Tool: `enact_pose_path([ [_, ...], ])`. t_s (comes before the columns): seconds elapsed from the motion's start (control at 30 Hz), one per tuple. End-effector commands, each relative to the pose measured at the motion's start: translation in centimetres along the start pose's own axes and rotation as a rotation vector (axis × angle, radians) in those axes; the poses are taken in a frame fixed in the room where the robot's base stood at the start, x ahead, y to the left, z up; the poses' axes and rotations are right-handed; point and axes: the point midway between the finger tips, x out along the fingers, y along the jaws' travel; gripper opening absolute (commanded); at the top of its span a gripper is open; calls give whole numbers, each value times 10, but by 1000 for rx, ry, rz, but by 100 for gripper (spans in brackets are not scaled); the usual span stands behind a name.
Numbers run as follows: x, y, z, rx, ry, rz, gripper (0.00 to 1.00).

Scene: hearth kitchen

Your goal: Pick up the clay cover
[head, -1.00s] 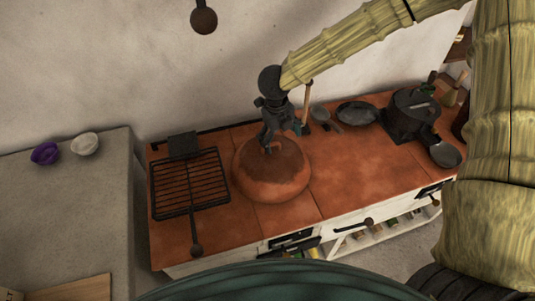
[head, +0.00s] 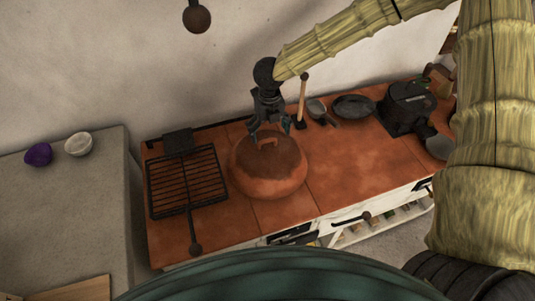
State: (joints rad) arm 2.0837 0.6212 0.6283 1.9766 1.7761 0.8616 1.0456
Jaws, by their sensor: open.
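The clay cover (head: 270,175) is a rounded, reddish-brown dome with a small loop handle (head: 267,141) on top. It sits on the terracotta-tiled stove top, left of its middle. My gripper (head: 270,135) is over the top of the cover, with its dark fingers pointing down. The fingers are spread apart at the handle, one to each side in the head view. I cannot tell how far down around the handle they reach. What is under the cover is hidden.
A black grill rack (head: 188,182) with a long handle lies left of the cover. A wooden-handled tool (head: 302,100), a dark pan (head: 354,106) and a black pot (head: 408,105) stand to the right. Bare tiles (head: 350,165) lie between.

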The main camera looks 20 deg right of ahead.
Motion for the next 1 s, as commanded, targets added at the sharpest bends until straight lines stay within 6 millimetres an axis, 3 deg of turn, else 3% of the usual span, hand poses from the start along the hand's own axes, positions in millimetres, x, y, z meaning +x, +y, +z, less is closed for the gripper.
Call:
enact_pose_path([
  [0.4,40,5,2,-1,2,-1,91],
  [0.77,46,5,2,-1,-1,-1,91],
  [1.0,46,5,2,-1,-1,-1,47],
])
